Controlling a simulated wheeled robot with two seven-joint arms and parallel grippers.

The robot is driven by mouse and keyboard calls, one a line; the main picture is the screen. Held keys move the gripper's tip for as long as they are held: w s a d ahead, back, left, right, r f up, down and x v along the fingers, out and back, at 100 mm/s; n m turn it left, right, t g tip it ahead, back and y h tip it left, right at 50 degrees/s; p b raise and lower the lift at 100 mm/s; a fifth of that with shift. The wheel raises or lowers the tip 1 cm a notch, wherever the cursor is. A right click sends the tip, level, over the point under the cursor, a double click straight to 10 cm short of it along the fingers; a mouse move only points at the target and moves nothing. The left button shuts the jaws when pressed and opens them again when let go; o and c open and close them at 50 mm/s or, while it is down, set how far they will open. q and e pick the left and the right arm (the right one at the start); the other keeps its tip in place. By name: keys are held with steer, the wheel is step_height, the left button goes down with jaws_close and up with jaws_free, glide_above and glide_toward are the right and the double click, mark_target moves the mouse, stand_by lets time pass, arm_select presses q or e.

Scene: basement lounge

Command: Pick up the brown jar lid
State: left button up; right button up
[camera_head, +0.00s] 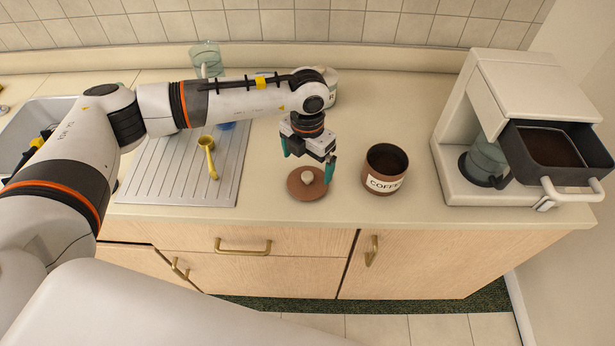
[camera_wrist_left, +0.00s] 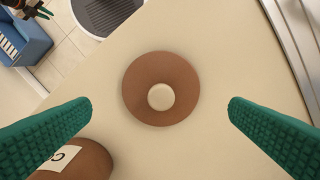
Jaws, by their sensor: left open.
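The brown jar lid (camera_head: 302,189) is a round disc with a pale knob, lying flat on the counter near its front edge. It also shows in the middle of the left wrist view (camera_wrist_left: 147,84). My left gripper (camera_head: 308,163) points down above the lid. Its green fingers are open and spread on either side of the lid, with nothing between them touching it. The brown coffee jar (camera_head: 386,168) stands open just right of the lid, and part of it shows in the left wrist view (camera_wrist_left: 85,161).
A coffee machine (camera_head: 500,75) with a pulled-out dark basket stands at the right. A drainboard (camera_head: 155,175) with a brass scoop (camera_head: 208,150) lies to the left. A glass jug (camera_head: 206,56) and a white canister (camera_head: 331,84) stand at the back, partly behind my arm.

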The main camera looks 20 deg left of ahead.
mark_target(307, 175)
arm_select(q)
steer(key=shift+f, duration=0.7)
steer(key=shift+f+p, duration=0.3)
steer(key=shift+p, duration=0.15)
step_height(307, 175, down, 4)
steer(key=shift+w+r+p, duration=0.15)
steer(key=shift+p, duration=0.8)
steer(key=shift+f, duration=0.5)
steer(key=c, duration=0.6)
steer(key=shift+c, duration=0.2)
